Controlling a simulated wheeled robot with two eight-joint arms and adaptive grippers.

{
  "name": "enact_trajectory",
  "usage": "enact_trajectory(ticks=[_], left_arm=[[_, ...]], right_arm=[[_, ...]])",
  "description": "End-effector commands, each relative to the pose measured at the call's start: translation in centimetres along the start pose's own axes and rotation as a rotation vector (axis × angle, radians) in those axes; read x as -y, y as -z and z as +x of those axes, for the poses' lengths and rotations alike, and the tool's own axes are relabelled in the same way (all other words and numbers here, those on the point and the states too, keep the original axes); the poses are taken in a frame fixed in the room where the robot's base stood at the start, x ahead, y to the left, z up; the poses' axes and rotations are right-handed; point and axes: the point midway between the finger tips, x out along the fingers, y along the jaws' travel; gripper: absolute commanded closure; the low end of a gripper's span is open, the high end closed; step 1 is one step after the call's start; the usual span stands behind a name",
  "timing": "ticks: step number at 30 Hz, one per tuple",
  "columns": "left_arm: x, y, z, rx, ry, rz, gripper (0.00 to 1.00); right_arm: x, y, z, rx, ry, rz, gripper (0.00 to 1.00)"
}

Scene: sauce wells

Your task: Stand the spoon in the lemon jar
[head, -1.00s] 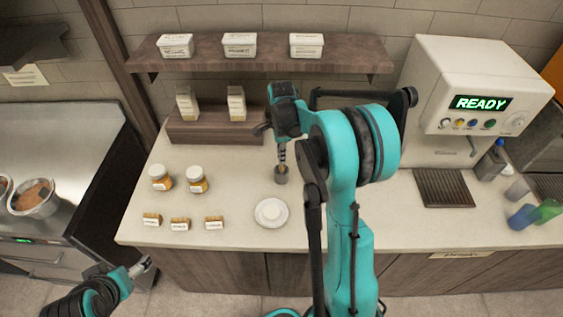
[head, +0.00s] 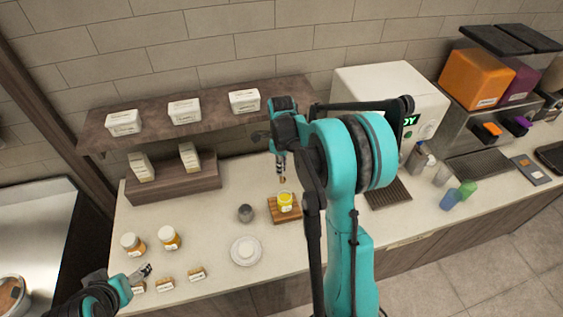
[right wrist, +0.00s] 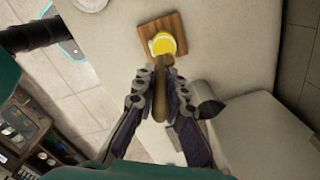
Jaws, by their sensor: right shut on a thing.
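The lemon jar (head: 286,203), a small jar with yellow contents, stands upright on a square wooden board (head: 273,214). In the right wrist view the jar (right wrist: 163,42) sits beyond my fingertips, on the board (right wrist: 149,30). My right gripper (head: 281,168) points down above the jar, shut on a brown spoon (right wrist: 166,78). The spoon's lower end (head: 283,181) shows just below the fingers, apparently over the jar with a gap in the head view. My left gripper (head: 145,270) is low at the left, near the small labelled blocks; its jaw state is unclear.
A grey cup (head: 245,213) stands left of the board, with a white plate (head: 246,239) in front. Two white-lidded jars (head: 169,238) and labelled blocks (head: 165,285) are at the left. A shelf (head: 214,104) overhangs the back. A white machine (head: 376,91) is behind my right arm.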

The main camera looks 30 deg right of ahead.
Motion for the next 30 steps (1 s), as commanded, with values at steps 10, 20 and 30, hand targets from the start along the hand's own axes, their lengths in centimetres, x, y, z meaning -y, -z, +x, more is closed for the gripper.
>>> enact_trajectory(ticks=[10, 20, 30], left_arm=[[0.0, 0.1, -0.2, 0.000, 0.000, 0.000, 0.21], [0.0, -0.7, 1.0, 0.000, 0.000, 0.000, 0.21], [0.0, -1.7, 2.4, 0.000, 0.000, 0.000, 0.21]], right_arm=[[-0.1, 0.0, 0.2, 0.000, 0.000, 0.028, 1.00], [-0.1, 0.0, 2.6, 0.000, 0.000, 0.027, 1.00], [-0.1, 0.0, 5.5, 0.000, 0.000, 0.027, 1.00]])
